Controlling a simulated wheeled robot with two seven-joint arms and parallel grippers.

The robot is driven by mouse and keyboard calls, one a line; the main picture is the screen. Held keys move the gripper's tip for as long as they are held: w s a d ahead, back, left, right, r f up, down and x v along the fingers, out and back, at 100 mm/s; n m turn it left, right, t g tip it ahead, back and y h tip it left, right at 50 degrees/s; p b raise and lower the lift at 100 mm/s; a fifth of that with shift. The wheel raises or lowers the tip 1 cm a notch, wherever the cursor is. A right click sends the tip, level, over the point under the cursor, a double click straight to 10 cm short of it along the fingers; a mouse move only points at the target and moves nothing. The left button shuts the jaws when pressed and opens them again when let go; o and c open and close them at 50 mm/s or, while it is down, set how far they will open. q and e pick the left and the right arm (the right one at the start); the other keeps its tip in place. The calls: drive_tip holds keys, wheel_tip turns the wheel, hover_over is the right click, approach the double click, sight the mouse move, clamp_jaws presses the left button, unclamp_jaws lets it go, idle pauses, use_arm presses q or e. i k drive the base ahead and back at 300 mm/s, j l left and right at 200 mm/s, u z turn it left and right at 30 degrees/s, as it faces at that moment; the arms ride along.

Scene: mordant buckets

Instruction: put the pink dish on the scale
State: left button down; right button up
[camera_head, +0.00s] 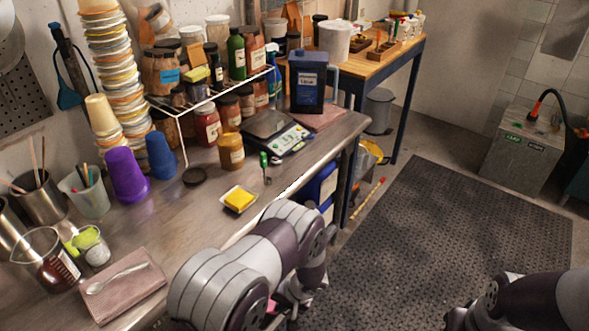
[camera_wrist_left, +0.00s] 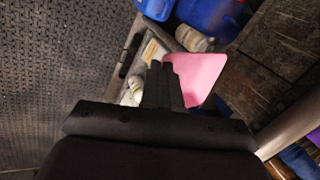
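The pink dish (camera_wrist_left: 198,75) shows in the left wrist view at the tips of my left gripper (camera_wrist_left: 160,68). The fingers are close together and look shut on the dish's edge; part of the dish is hidden behind them. In the head view only a small patch of pink (camera_head: 271,306) shows beside my left forearm, which hides most of the gripper. Dish and gripper are in front of the bench's front edge. The scale (camera_head: 275,131) stands on the bench near its far right end, its plate apparently bare. My right arm enters at lower right, its gripper out of sight.
A yellow sponge on a small dish (camera_head: 239,200), a green-handled tool (camera_head: 264,166) and an amber jar (camera_head: 231,151) stand before the scale. A blue canister (camera_head: 308,82) stands behind it. Blue containers (camera_wrist_left: 213,15) sit below the bench.

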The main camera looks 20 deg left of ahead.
sight(266, 123)
drive_tip(key=i+l+u, duration=0.15)
drive_tip(key=i+l, duration=0.15)
drive_tip(key=i+l+u, duration=0.2)
drive_tip(key=i+l, duration=0.15)
drive_tip(key=i+l+u, duration=0.15)
drive_tip(key=i+l, duration=0.25)
drive_tip(key=i+l+u, duration=0.15)
drive_tip(key=i+l, duration=0.15)
drive_tip(key=l, duration=0.15)
drive_tip(key=i+l+u, duration=0.15)
drive_tip(key=i+l, duration=0.15)
drive_tip(key=l, duration=0.15)
drive_tip(key=i+l+u, duration=0.2)
drive_tip(key=l, duration=0.3)
drive_tip(key=i, duration=0.05)
